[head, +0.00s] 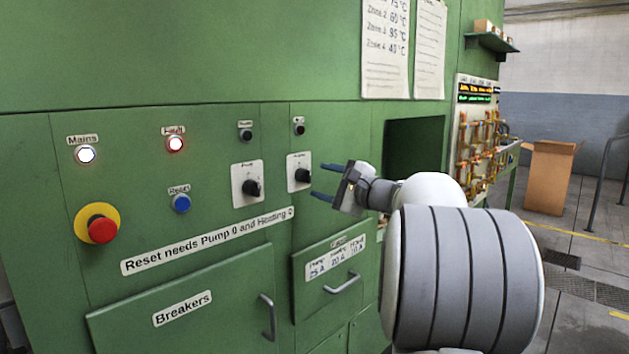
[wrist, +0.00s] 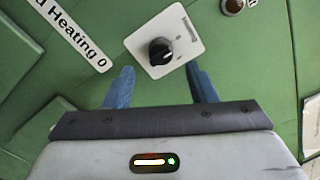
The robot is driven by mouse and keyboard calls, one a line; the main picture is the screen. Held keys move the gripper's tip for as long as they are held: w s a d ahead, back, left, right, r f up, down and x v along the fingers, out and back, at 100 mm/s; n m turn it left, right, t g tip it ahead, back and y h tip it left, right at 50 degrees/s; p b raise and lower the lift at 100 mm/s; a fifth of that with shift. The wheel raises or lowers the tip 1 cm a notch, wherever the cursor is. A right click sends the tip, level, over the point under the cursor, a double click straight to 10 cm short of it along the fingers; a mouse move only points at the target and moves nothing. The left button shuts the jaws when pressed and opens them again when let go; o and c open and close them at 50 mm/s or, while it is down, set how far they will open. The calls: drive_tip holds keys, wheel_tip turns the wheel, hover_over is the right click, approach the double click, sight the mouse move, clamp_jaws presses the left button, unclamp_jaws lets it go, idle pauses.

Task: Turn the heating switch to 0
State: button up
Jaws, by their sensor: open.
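The heating switch (head: 301,175) is a black rotary knob on a white plate, the right one of two such knobs on the green panel. Its label is too small to read surely. In the wrist view the knob (wrist: 160,51) sits ahead of the fingertips, roughly between them. My gripper (head: 326,182) is open, its two blue fingers pointing at the panel just right of the knob. The fingers (wrist: 161,80) look apart from the knob, with nothing between them. The knob's exact setting cannot be read.
A similar knob (head: 251,188) is to the left, with a blue Reset button (head: 181,203) and a red emergency stop (head: 102,229) beyond. Below are a fuse drawer handle (head: 343,284) and a breakers door (head: 190,310). A dark opening (head: 413,150) lies right of the knob.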

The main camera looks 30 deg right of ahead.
drive_tip(key=v, duration=0.3)
drive_tip(key=shift+s, duration=0.1)
idle(0.3)
drive_tip(key=s+a+f+n+g+p, duration=0.2)
drive_tip(key=s+a+n+g+p, duration=0.2)
drive_tip(key=a, duration=0.6)
drive_tip(key=s+a+f+n+g+p, duration=0.3)
drive_tip(key=s+a+n+g+p, duration=0.15)
drive_tip(key=a, duration=0.45)
drive_tip(key=s+a+f+n+g+h+p, duration=0.1)
drive_tip(key=s+f+n+g+h+p, duration=0.1)
drive_tip(key=s, duration=0.7)
drive_tip(key=s+a+f+n+g+h+p, duration=0.2)
drive_tip(key=s+n+g+h+p, duration=0.2)
drive_tip(key=s+n+p, duration=0.3)
drive_tip(key=s+n, duration=0.2)
drive_tip(key=s, duration=0.1)
drive_tip(key=shift+a+f, duration=0.25)
drive_tip(key=shift+f, duration=0.15)
